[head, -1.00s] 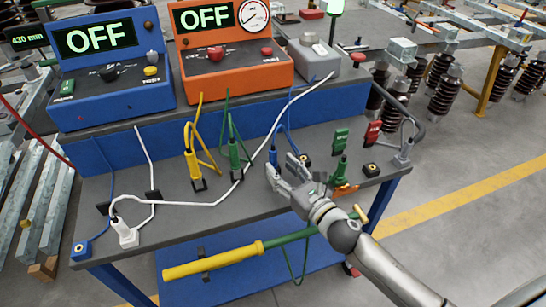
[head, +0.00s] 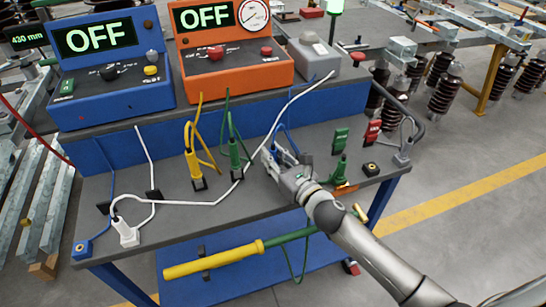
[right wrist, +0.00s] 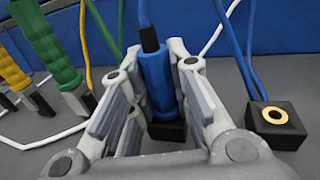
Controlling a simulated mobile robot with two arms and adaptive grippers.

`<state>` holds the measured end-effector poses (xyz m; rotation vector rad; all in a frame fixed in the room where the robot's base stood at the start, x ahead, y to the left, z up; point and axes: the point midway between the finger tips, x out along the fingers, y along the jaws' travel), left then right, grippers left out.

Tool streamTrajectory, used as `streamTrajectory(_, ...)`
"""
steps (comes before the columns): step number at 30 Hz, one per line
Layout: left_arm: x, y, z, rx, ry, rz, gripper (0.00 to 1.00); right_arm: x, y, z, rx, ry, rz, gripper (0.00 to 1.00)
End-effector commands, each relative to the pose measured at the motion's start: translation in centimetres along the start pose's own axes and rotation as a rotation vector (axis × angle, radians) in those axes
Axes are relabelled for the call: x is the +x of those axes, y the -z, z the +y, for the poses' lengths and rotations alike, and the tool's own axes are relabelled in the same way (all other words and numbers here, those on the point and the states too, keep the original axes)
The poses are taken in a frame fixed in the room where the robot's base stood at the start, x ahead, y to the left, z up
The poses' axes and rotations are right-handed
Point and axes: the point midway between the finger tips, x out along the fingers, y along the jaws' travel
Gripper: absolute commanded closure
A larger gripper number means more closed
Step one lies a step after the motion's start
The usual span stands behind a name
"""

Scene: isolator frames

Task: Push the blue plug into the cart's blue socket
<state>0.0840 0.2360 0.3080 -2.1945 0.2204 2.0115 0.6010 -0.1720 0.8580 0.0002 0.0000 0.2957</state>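The blue plug (right wrist: 158,82) stands upright in a black holder in the right wrist view, its black tip upward. My right gripper (right wrist: 157,62) is open with its fingers on both sides of the plug; whether either finger touches it is hard to tell. In the head view, the right gripper (head: 282,153) reaches over the cart top and mostly hides the plug. A blue socket block with a ring (head: 83,249) sits at the cart's front left corner. A black block with a gold ring (right wrist: 275,120) and blue cables stands right of the plug. My left gripper is not in view.
Yellow (head: 193,165) and green (head: 235,158) plugs stand left of the gripper, with a white cable (head: 190,203) running past them. A white plug (head: 125,233) stands front left.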

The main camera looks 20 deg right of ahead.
Motion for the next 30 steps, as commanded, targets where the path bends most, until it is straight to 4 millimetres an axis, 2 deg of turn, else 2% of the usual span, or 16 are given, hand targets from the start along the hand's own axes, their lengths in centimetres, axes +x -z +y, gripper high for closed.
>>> streamTrajectory(2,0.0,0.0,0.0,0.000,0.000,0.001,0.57,0.0,0.0,0.0,0.000,-0.001,0.000,1.00)
streamTrajectory(14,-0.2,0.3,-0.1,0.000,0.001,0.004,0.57,0.0,-0.6,0.0,-0.002,-0.001,-0.002,1.00)
streamTrajectory(21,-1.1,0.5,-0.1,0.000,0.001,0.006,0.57,-0.2,-3.7,0.1,-0.003,-0.003,-0.002,1.00)
streamTrajectory(23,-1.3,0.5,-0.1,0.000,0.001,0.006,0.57,-1.0,-4.5,0.3,-0.004,-0.003,-0.001,1.00)
streamTrajectory(30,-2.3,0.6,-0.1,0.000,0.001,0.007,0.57,-4.9,-9.4,1.5,-0.005,-0.005,-0.001,1.00)
